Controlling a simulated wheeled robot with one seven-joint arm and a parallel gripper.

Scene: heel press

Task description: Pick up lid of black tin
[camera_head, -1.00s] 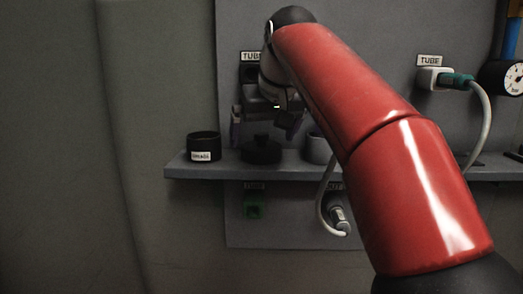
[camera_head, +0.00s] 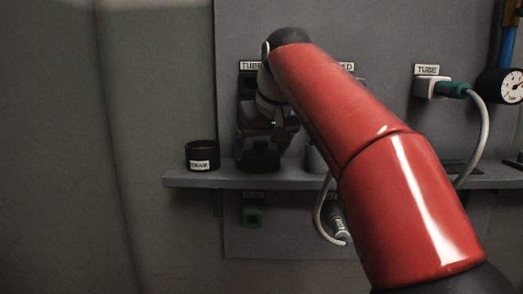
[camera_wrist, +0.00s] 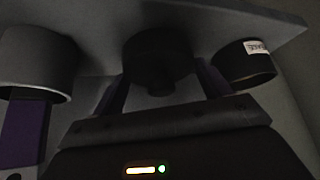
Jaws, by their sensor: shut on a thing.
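The black lid (camera_head: 261,160) is a dark round piece on the shelf, right of the black tin. In the wrist view the lid (camera_wrist: 158,56) is a dark disc with a knob at the centre. My gripper (camera_head: 262,143) is over the lid, and its purple fingers (camera_wrist: 162,88) are on either side of the knob, shut on it. The exact contact is too dark to see. The lid appears to be at shelf level. The black tin (camera_head: 202,156) stands open and upright with a white label; it also shows in the wrist view (camera_wrist: 243,68).
A grey cup (camera_wrist: 38,58) stands on the shelf (camera_head: 225,179) on the lid's other side, partly hidden behind my arm in the head view. A grey cable (camera_head: 484,135) runs from a wall plug at right. A gauge (camera_head: 511,87) is at far right.

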